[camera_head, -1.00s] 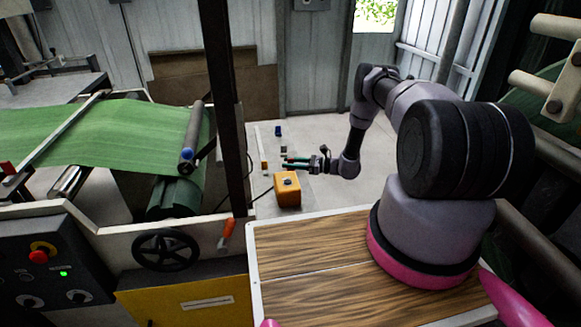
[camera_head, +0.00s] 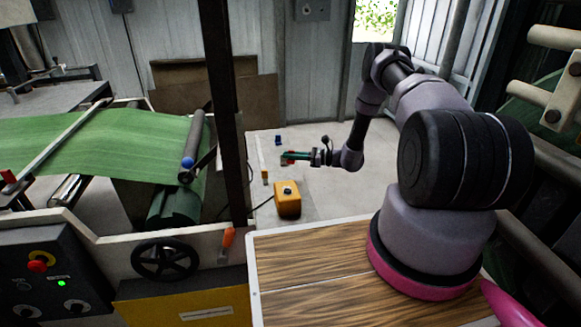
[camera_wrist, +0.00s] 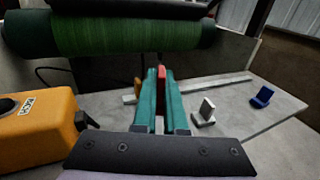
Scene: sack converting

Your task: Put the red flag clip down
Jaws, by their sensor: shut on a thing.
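The red flag clip (camera_wrist: 161,77) stands between the teal fingertips of my gripper (camera_wrist: 160,84) in the wrist view; the fingers hide most of it. My gripper is shut on it. In the head view my gripper (camera_head: 289,158) reaches left over a pale surface beyond the yellow box, with a small patch of red (camera_head: 290,153) at its fingers. Whether the clip touches the surface below, I cannot tell.
A grey clip (camera_wrist: 204,112) and a blue clip (camera_wrist: 262,97) stand to the right in the wrist view. An orange clip (camera_wrist: 138,88) is partly hidden behind the left finger. A yellow box (camera_wrist: 40,128) stands at left, and a green roller (camera_wrist: 110,32) lies beyond.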

